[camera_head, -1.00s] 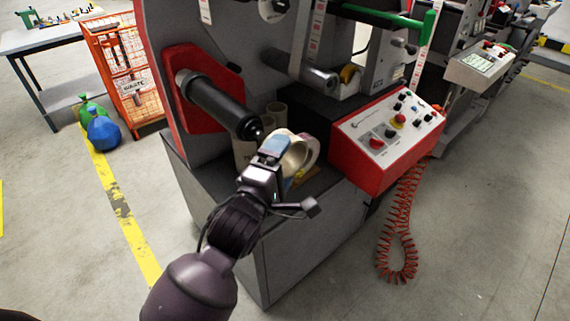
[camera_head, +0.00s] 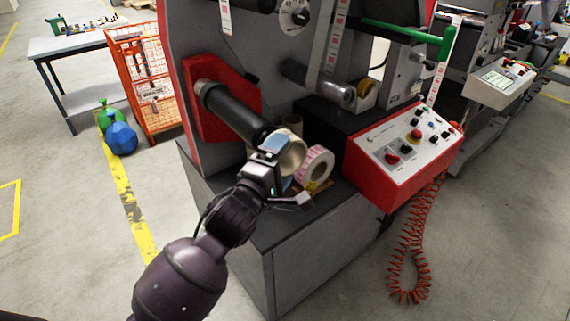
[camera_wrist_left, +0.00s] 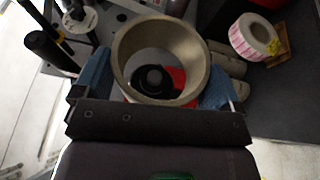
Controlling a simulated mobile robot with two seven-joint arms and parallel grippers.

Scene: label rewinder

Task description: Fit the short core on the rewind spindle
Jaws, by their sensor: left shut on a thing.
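The short core (camera_head: 293,153), a beige cardboard ring, is held in my left gripper (camera_head: 276,155) just off the free end of the rewind spindle (camera_head: 237,114). The spindle is a black cylinder sticking out of a red plate. In the left wrist view the blue fingertips of my left gripper (camera_wrist_left: 152,84) press the core (camera_wrist_left: 162,34) from both sides. Through the core's opening I see the round black spindle end (camera_wrist_left: 153,78) with red behind it, sitting low in the opening. I cannot tell whether core and spindle touch. My right gripper is in neither view.
A pink and white label roll (camera_head: 317,167) stands on the machine's grey ledge, right of the core. Other beige cores (camera_wrist_left: 228,63) stand behind it, mostly hidden in the head view. A red control box (camera_head: 400,160) juts out at right. Open floor lies in front.

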